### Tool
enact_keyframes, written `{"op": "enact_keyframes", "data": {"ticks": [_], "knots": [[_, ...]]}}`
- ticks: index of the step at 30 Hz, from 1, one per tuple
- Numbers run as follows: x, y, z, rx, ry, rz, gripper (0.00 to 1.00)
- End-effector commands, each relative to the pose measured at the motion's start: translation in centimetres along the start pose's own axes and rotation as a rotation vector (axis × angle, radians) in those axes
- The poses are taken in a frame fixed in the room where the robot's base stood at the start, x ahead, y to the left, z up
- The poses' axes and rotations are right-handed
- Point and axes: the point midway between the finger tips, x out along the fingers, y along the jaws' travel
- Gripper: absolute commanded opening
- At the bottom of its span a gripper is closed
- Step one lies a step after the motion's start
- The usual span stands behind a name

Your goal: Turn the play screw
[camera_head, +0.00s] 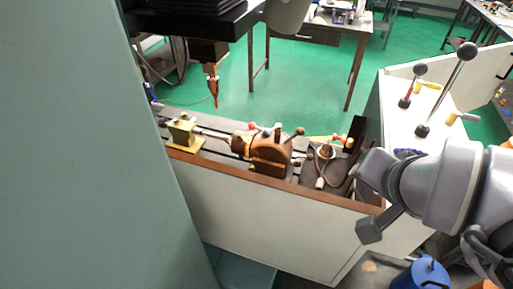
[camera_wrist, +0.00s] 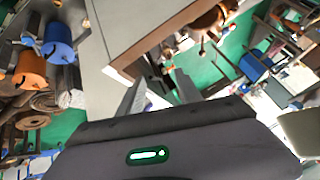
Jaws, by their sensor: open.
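The brown indexing chuck (camera_head: 271,152) sits on the dark machine bed in the middle of the head view, with several small levers and knobs on it. I cannot tell which small part is the play screw. Part of a brown rounded body, perhaps the chuck, shows at the top of the wrist view (camera_wrist: 207,20).
A yellow-green block (camera_head: 183,131) stands at the bed's left end. A coiled hose lies right of the chuck. The white cabinet (camera_head: 270,215) has a brown rim. Tall levers (camera_head: 440,90) rise at the right. A blue bucket (camera_head: 424,275) stands on the floor below my arm.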

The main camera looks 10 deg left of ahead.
Motion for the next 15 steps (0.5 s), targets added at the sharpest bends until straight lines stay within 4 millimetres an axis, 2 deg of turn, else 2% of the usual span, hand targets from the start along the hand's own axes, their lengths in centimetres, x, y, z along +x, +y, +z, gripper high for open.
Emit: {"op": "enact_keyframes", "data": {"ticks": [1, 5, 8, 9, 11, 12, 14, 15], "knots": [[2.6, 0.1, -1.5, 0.004, 0.026, 0.022, 0.42], [8.9, -1.6, -6.1, 0.013, 0.117, 0.012, 0.42], [15.9, -4.7, -7.9, 0.009, 0.147, -0.078, 0.42], [19.2, -6.4, -7.6, 0.010, 0.135, -0.140, 0.42], [24.0, -9.0, -5.8, 0.020, 0.084, -0.249, 0.42], [26.8, -10.6, -3.8, 0.032, 0.030, -0.324, 0.42], [30.1, -12.5, -0.3, 0.056, -0.067, -0.424, 0.42], [31.6, -13.4, 2.2, 0.074, -0.136, -0.480, 0.42]]}}
